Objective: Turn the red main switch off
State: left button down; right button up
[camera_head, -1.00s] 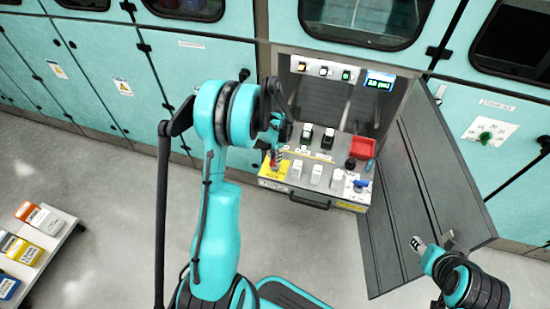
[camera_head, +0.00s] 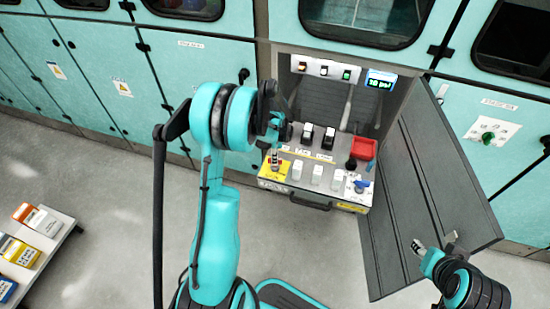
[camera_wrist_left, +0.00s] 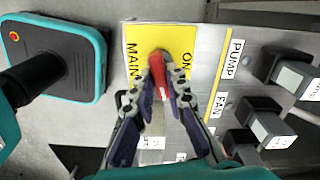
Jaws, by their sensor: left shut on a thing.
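The red main switch handle (camera_wrist_left: 158,72) shows in the left wrist view, on a yellow plate (camera_wrist_left: 138,38) lettered "MAIN" and "ON". My left gripper (camera_wrist_left: 163,70) is shut on it, with one finger on each side. In the head view the yellow plate (camera_head: 268,174) is at the left front of the switch panel, and my left gripper (camera_head: 275,158) reaches down to it. The fingers largely hide the handle there. My right gripper (camera_head: 433,250) is by the open door at the lower right, away from the switch; its jaw state is unclear.
Black switches (camera_head: 307,131), white switches (camera_head: 316,174), a red tray (camera_head: 363,148) and a blue knob (camera_head: 361,186) are on the same panel. An open grey door (camera_head: 430,190) stands to its right. A shelf with boxes (camera_head: 40,222) is at far left.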

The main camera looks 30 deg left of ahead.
pick_arm(q)
jog(key=shift+m, duration=1.2)
jog(key=c, duration=1.5)
grip_release()
jog(key=shift+c, duration=0.2)
notch_tip(320, 180, up, 12)
